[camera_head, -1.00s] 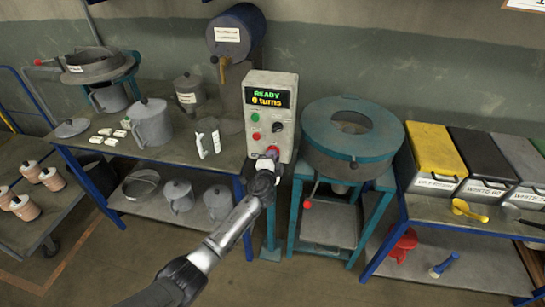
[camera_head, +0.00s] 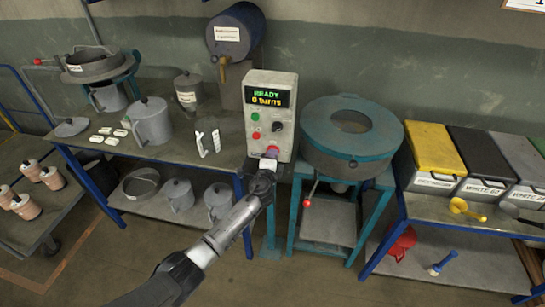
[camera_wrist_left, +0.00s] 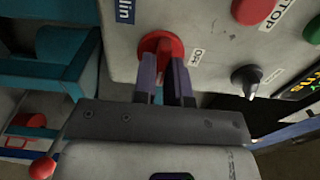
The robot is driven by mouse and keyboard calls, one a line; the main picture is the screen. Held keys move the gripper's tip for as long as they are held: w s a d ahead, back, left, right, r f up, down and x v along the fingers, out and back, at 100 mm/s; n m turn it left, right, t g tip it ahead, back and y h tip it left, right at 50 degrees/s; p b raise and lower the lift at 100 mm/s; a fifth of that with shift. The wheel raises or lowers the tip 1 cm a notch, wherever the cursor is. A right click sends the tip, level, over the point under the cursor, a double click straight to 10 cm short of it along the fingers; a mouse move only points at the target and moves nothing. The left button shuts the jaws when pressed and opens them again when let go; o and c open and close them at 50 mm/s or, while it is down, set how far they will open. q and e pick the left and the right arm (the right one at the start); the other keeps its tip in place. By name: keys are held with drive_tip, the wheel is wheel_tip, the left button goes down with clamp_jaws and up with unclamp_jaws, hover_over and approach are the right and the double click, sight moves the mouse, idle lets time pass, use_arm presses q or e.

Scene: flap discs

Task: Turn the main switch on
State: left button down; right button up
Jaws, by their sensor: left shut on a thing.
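The main switch is a red rotary knob (camera_wrist_left: 157,44) low on the front of the grey control box (camera_head: 284,84). In the left wrist view a label reading "OFF" is beside it, and part of a blue label shows at the upper left. My left gripper (camera_wrist_left: 166,78) is shut on the red knob, one dark finger on each side of its grip. In the head view my left gripper (camera_head: 270,157) reaches up to the box's lower front and covers most of the knob. My right gripper is not in view.
The box has a lit display (camera_head: 267,96) reading "READY" and "0 turns", a green button (camera_head: 255,116), a red button (camera_head: 256,135) and a black knob (camera_head: 277,127). A teal round machine (camera_head: 350,150) stands close on the right. A bench with jugs (camera_head: 152,122) is on the left.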

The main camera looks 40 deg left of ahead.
use_arm(q)
drive_tip(key=c, duration=1.2)
unclamp_jaws()
drive_tip(key=shift+o, duration=0.2)
drive_tip(key=p+v, duration=0.3)
drive_tip(key=v, duration=1.1)
drive_tip(key=shift+w, duration=0.1)
